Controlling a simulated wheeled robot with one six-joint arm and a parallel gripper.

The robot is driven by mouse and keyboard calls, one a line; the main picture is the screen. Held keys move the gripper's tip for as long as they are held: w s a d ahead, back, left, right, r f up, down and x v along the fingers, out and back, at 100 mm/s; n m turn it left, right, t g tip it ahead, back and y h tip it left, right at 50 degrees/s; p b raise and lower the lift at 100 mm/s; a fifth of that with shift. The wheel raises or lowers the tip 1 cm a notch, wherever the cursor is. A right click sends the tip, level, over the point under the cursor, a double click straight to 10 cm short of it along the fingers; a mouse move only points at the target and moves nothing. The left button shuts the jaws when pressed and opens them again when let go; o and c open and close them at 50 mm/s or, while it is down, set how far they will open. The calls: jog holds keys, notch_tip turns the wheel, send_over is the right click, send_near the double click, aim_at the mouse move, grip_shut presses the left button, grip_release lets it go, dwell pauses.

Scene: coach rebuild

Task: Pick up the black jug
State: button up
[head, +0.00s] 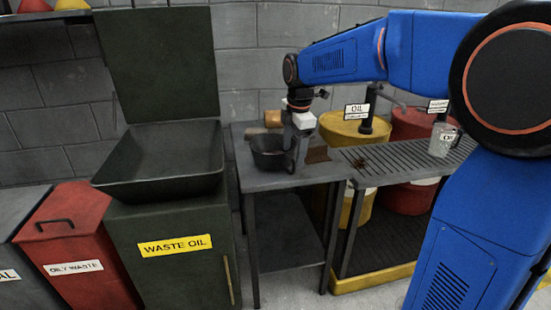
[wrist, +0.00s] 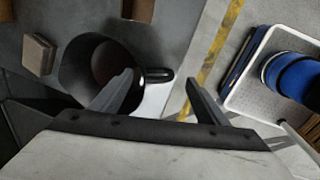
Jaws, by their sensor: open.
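The black jug (head: 266,159) stands upright on the small grey table (head: 310,174), beside the waste oil bin. In the wrist view I look down into the jug (wrist: 72,72), and its round opening and dark inside show. Its handle (wrist: 159,74) points right, between my fingertips. My gripper (head: 293,147) is pointing down at the right side of the jug. In the wrist view my gripper (wrist: 160,78) has its two fingers apart, one on each side of the handle. I cannot tell whether either finger touches the jug.
The waste oil bin (head: 175,247) with its black tray (head: 160,187) and raised lid stands left of the table. A clear jug (head: 441,140) is on the grated bench (head: 400,160) at right. A wooden block (wrist: 38,52) lies near the black jug. Yellow (head: 352,132) and red drums stand behind.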

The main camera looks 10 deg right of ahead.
jog(key=shift+w+a+f, duration=0.1)
jog(key=shift+w+f, duration=0.1)
jog(key=shift+f, duration=0.75)
jog(key=shift+w+f, duration=0.2)
jog(key=shift+f, duration=0.75)
jog(key=shift+w+a+f, duration=0.1)
jog(key=shift+w+f, duration=0.1)
jog(key=shift+f, duration=0.75)
jog(key=c, duration=1.4)
